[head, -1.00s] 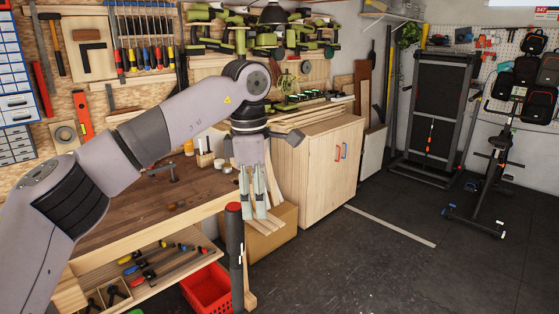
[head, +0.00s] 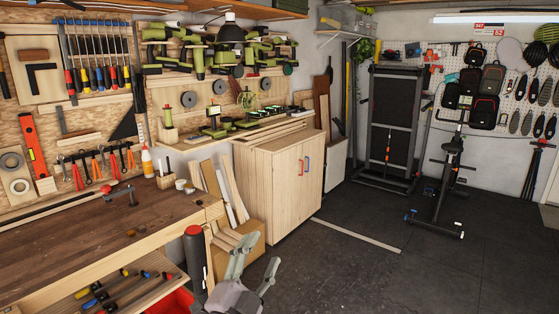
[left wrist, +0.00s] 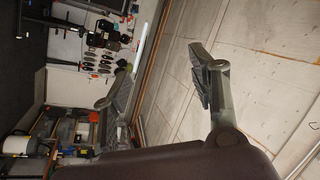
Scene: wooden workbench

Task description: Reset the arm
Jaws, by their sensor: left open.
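My left gripper (head: 256,262) is at the bottom middle of the head view, in front of the workbench's right end and above the dark floor. Its two grey fingers point up and are spread apart with nothing between them. Most of the left arm is out of the head view. In the left wrist view the open fingers (left wrist: 162,88) stand apart against a pale panelled surface. My right gripper is in neither view.
The wooden workbench (head: 90,240) with an open tool drawer (head: 125,288) fills the left. Timber offcuts (head: 228,190) and a wooden cabinet (head: 285,185) stand beside it. A folded treadmill (head: 392,120) and exercise bike (head: 447,185) are farther right. The floor (head: 370,275) at right is open.

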